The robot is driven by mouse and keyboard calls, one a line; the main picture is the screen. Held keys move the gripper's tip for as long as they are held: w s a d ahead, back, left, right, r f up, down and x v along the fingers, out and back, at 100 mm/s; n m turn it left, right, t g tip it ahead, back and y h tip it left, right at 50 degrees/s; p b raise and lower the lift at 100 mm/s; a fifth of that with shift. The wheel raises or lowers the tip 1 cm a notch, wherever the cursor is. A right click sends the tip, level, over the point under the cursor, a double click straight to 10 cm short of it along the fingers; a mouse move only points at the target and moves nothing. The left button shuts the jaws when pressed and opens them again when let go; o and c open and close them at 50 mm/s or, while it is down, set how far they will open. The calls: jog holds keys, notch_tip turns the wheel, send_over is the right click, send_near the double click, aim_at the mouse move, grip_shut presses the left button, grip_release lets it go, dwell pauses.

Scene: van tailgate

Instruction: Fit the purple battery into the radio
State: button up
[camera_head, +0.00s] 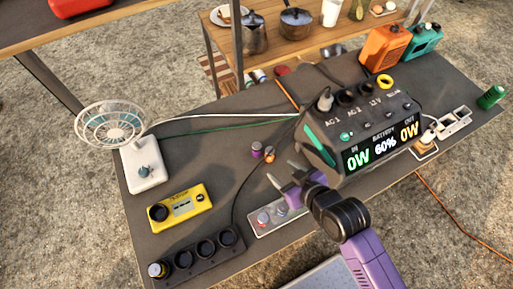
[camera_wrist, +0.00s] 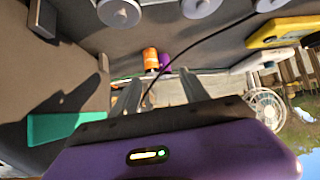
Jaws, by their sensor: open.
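The purple battery (camera_head: 257,149) stands on the dark table, close beside an orange battery (camera_head: 269,156). My gripper (camera_head: 281,174) is open and empty, to the right of and nearer than the two batteries. Its fingers (camera_wrist: 160,80) point towards them.
A power station (camera_head: 345,135) with a lit display stands just right of my gripper. A grey tray with round knobs (camera_head: 292,217) lies under it. A black block with several round sockets (camera_head: 195,255) and a white fan (camera_head: 147,170) are at left. A dark cable curves past the batteries.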

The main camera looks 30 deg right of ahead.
jog(key=g+y, duration=0.1)
send_near(257, 145)
jog(key=x, duration=0.3)
jog(key=shift+n, duration=0.4)
jog(key=shift+p+x, duration=0.7)
jog(key=shift+x, duration=2.95)
grip_shut()
